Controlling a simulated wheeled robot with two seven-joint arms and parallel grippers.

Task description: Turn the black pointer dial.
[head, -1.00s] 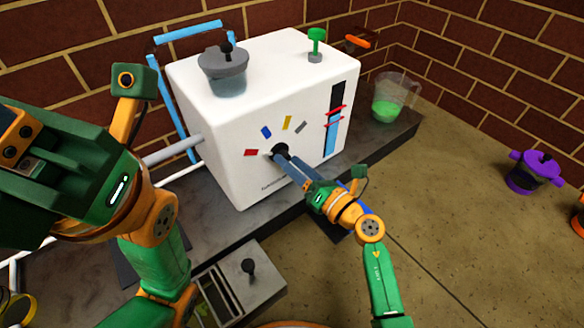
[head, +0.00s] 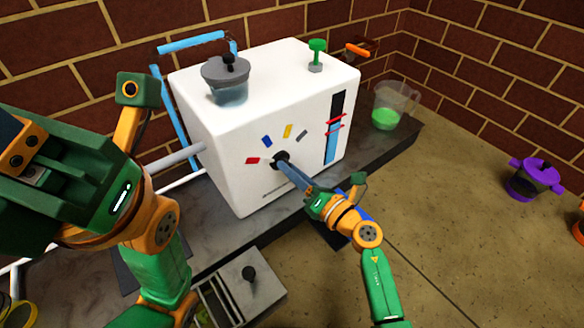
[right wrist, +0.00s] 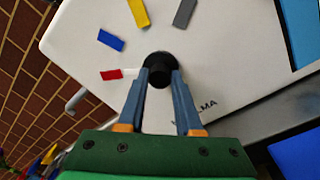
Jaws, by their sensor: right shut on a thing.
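The black pointer dial (head: 281,158) is on the front face of the white machine (head: 225,165). Red, blue, yellow and grey marks fan out around it. My right gripper (head: 283,164) is shut on the dial, and its blue-grey fingers partly cover it. In the right wrist view the dial (right wrist: 158,66) sits between the two fingertips. A short white strip (right wrist: 131,72) lies between the dial and the red mark (right wrist: 111,75). My left gripper (head: 15,145) is at the left edge of the head view, away from the machine; its fingertips are cut off.
A grey lidded pot (head: 226,80) and a green knob (head: 317,55) are on the machine's top. A jug of green liquid (head: 392,105) stands to its right. A purple pot (head: 535,178) is at far right.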

